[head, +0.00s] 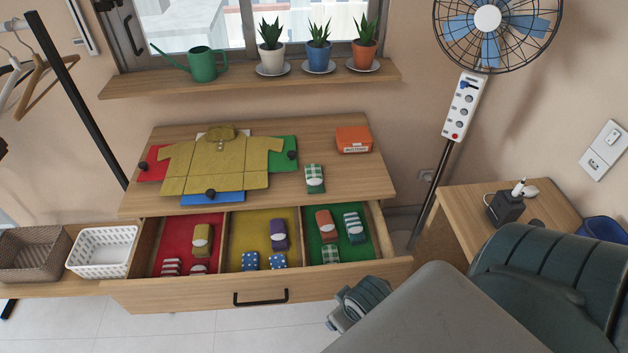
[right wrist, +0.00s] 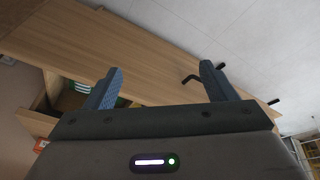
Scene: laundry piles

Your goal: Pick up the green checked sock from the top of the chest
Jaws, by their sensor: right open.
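The green checked sock (head: 315,179), folded with a white band, lies on the right part of the chest top (head: 345,190), between a folded shirt and an orange box. A similar green checked sock (head: 331,254) lies in the green compartment of the open drawer. My right gripper (head: 345,309) is in front of the drawer's right front corner, lower than the sock and well apart from it. In the right wrist view its two blue fingers (right wrist: 160,85) are spread with nothing between them. My left gripper is in neither view.
The open drawer (head: 330,279) has red, yellow and green compartments holding several socks. The mustard shirt (head: 215,165) lies over coloured boards. The orange box (head: 353,139) stands at the back right. A fan (head: 487,18) and side table (head: 462,205) are on the right. White (head: 103,240) and brown baskets are left.

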